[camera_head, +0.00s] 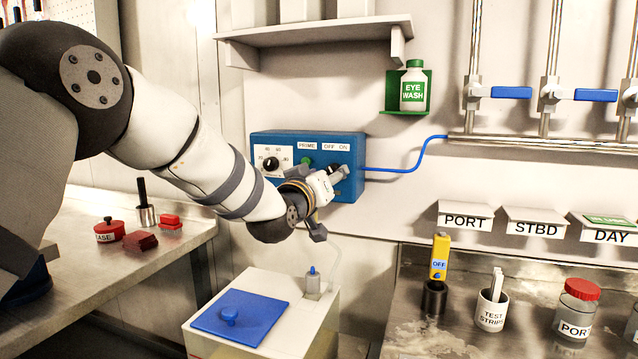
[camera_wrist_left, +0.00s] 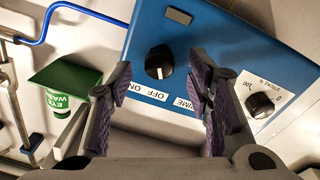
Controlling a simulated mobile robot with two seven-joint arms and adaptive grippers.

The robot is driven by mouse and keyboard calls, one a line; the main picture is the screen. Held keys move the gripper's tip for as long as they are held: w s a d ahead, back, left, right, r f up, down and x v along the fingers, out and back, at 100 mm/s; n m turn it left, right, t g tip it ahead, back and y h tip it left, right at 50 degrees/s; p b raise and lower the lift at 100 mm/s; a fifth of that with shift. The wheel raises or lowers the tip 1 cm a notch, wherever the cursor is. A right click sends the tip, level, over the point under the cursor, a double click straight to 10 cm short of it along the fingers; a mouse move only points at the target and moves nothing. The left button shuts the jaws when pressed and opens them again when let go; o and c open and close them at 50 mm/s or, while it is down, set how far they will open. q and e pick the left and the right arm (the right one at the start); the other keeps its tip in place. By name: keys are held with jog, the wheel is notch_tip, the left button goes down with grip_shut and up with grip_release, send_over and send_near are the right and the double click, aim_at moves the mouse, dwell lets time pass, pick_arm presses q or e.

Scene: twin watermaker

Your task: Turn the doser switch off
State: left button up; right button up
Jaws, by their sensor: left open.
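The blue doser box (camera_head: 350,188) hangs on the wall, with PRIME and OFF ON labels on its front. Its switch (camera_wrist_left: 159,62) is a round black knob with a short white mark; in the left wrist view the mark points down toward the OFF ON label (camera_wrist_left: 147,91). I cannot tell which word it points at. My left gripper (camera_head: 330,183) is in front of the box's right part and largely covers the switch in the head view. Its fingers are open, one on each side of the knob in the left wrist view, with nothing held. My right gripper is out of view.
A numbered dial (camera_head: 270,164) and a green button (camera_head: 306,161) are left of the switch. A blue hose (camera_head: 407,165) leaves the box on the right. An eye wash bottle (camera_head: 413,87) stands above right. A white tank (camera_head: 259,310) with a blue lid is below.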

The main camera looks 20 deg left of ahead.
pick_arm(q)
jog(key=s, duration=1)
jog(key=shift+a+f, duration=0.15)
jog(key=shift+a, duration=0.15)
